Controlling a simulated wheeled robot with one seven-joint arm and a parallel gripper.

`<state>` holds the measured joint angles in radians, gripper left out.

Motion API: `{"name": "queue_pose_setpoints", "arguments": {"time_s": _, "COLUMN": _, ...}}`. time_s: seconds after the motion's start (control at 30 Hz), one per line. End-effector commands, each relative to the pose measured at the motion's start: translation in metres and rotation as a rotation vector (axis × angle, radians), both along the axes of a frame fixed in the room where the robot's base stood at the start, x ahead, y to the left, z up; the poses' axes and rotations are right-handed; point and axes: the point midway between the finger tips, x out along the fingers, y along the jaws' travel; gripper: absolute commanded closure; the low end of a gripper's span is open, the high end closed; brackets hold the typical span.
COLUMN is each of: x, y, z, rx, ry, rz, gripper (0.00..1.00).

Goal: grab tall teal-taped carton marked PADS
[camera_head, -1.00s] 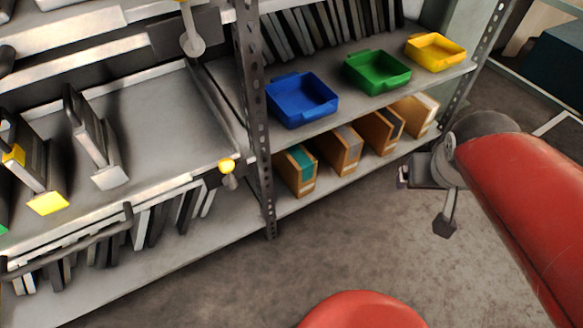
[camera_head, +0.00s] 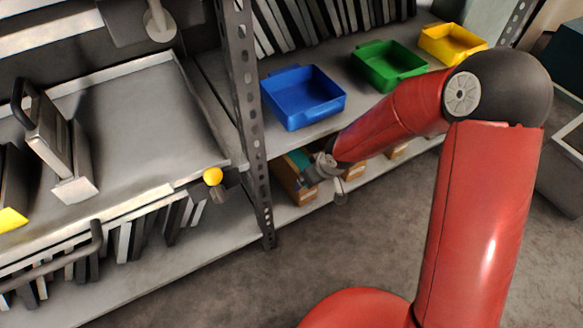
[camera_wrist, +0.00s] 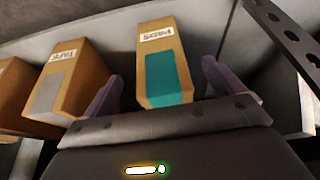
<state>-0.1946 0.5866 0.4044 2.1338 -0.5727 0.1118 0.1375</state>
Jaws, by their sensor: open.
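The tall carton marked PADS (camera_wrist: 157,37) has a teal tape panel and stands in the wrist view's middle, between my gripper's two purple fingers. My gripper (camera_wrist: 160,85) is open, with a gap on each side of the carton. In the head view the carton (camera_head: 287,178) stands at the left end of the lower shelf, partly hidden behind my gripper (camera_head: 318,172). Whether the fingers touch the carton cannot be told.
A grey-taped carton (camera_wrist: 68,75) stands left of it in the wrist view, with another beyond. A perforated upright (camera_head: 246,130) stands close to the carton's outer side. The blue bin (camera_head: 303,98) and green bin (camera_head: 390,66) sit on the shelf above.

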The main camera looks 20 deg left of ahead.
Motion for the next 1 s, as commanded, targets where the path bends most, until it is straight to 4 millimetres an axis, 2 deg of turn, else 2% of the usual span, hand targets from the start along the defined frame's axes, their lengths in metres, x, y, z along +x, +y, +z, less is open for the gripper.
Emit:
{"name": "queue_pose_setpoints", "arguments": {"time_s": 0.03, "x": 0.000, "y": 0.002, "z": -0.008, "rx": -0.001, "ry": 0.001, "rz": 0.002, "gripper": 0.06}}
{"name": "queue_pose_setpoints", "arguments": {"time_s": 0.17, "x": 0.004, "y": 0.006, "z": -0.016, "rx": -0.001, "ry": 0.000, "rz": 0.001, "gripper": 0.06}}
{"name": "queue_pose_setpoints", "arguments": {"time_s": 0.43, "x": 0.015, "y": 0.020, "z": -0.051, "rx": -0.003, "ry": 0.001, "rz": 0.001, "gripper": 0.06}}
{"name": "queue_pose_setpoints", "arguments": {"time_s": 0.7, "x": 0.017, "y": 0.022, "z": -0.054, "rx": -0.003, "ry": 0.000, "rz": -0.001, "gripper": 0.06}}
{"name": "queue_pose_setpoints", "arguments": {"time_s": 1.0, "x": 0.017, "y": 0.021, "z": -0.054, "rx": -0.002, "ry": 0.000, "rz": -0.002, "gripper": 0.44}}
